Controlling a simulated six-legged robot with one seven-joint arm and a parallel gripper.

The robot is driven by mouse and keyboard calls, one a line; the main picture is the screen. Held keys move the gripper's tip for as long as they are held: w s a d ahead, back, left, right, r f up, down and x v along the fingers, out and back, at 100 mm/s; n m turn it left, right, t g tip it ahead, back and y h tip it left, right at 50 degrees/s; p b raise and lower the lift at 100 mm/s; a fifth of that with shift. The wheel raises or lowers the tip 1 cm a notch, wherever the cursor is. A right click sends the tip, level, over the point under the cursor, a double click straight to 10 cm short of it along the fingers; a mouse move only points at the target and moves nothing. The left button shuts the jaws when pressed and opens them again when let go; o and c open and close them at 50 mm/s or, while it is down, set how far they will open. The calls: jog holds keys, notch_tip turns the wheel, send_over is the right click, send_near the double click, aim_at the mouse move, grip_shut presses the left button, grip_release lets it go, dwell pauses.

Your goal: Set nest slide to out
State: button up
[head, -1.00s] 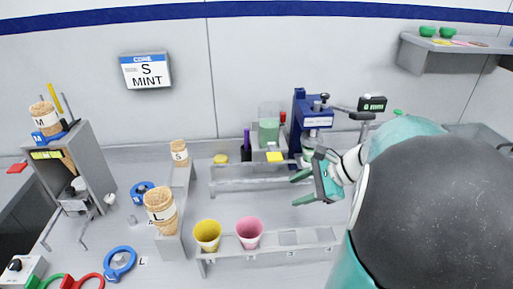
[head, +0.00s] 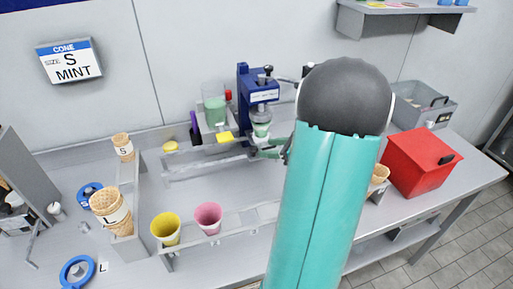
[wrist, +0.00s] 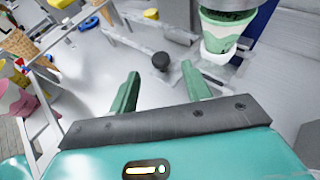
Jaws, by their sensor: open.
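The blue press (head: 253,90) stands at the back of the bench. A green-and-white cup (head: 261,121) sits under its head; the cup also shows at the top of the wrist view (wrist: 218,35). A black round knob (wrist: 160,62) shows left of the cup, on a pale bar; it looks like the nest slide's handle, but I cannot tell the slide's position. My gripper (wrist: 158,82) is open and empty, its green fingers apart, with the knob just beyond and between the tips. In the head view my gripper (head: 270,150) is partly hidden behind my arm, near the press's foot.
A yellow cup (head: 166,228) and a pink cup (head: 208,218) stand in a front rack. Waffle cones (head: 112,208) stand at left. A red box (head: 418,162) and a grey bin (head: 424,105) are at right. A low rail (head: 205,168) runs left of the press.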

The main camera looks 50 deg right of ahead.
aim_at(253, 148)
jog(key=x, duration=0.5)
jog(key=shift+w+a, duration=0.1)
jog(key=shift+w, duration=0.15)
grip_shut()
jog(key=shift+a, duration=0.1)
